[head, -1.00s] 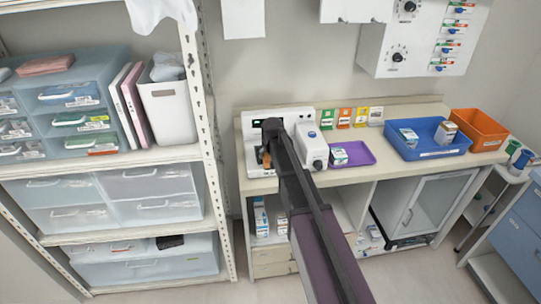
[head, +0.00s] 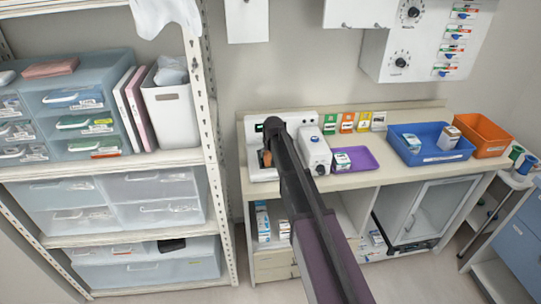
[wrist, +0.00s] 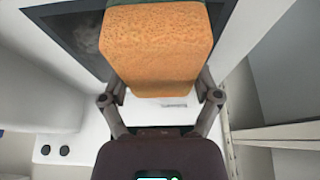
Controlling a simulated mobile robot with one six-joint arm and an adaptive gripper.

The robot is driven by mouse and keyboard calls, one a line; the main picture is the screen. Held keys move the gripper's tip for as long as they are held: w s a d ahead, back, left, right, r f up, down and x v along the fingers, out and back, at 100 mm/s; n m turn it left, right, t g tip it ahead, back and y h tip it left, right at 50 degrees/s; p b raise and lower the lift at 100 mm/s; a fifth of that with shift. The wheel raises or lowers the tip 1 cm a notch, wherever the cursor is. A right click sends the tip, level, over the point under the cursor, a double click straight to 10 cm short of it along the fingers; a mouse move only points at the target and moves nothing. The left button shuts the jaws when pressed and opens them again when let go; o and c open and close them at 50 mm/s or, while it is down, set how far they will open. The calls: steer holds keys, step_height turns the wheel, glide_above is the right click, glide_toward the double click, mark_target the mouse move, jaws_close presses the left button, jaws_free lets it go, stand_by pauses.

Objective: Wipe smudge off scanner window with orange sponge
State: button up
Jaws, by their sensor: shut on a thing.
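My gripper (wrist: 160,84) is shut on the orange sponge (wrist: 158,45), which fills the upper middle of the wrist view. In the head view the gripper (head: 267,150) is over the white scanner (head: 260,174) at the left end of the counter, and a little of the sponge (head: 266,158) shows. The dark scanner window (wrist: 52,24) lies behind the sponge in the wrist view. A faint grey smudge (wrist: 88,39) shows on it left of the sponge. The sponge hides part of the window; I cannot tell whether it touches the glass.
A white device (head: 315,150) stands close right of the scanner. Beyond it on the counter are a purple tray (head: 368,164), a blue tray (head: 455,158) and an orange bin (head: 490,150). A tall shelf rack (head: 208,150) stands close on the left. Several coloured cards lean along the wall.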

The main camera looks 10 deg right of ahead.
steer(key=shift+w, duration=0.1)
steer(key=shift+w, duration=1.55)
steer(key=shift+w, duration=0.15)
steer(key=shift+w, duration=1.65)
steer(key=shift+r, duration=0.15)
steer(key=shift+r+p, duration=2.85)
steer(key=shift+p, duration=0.15)
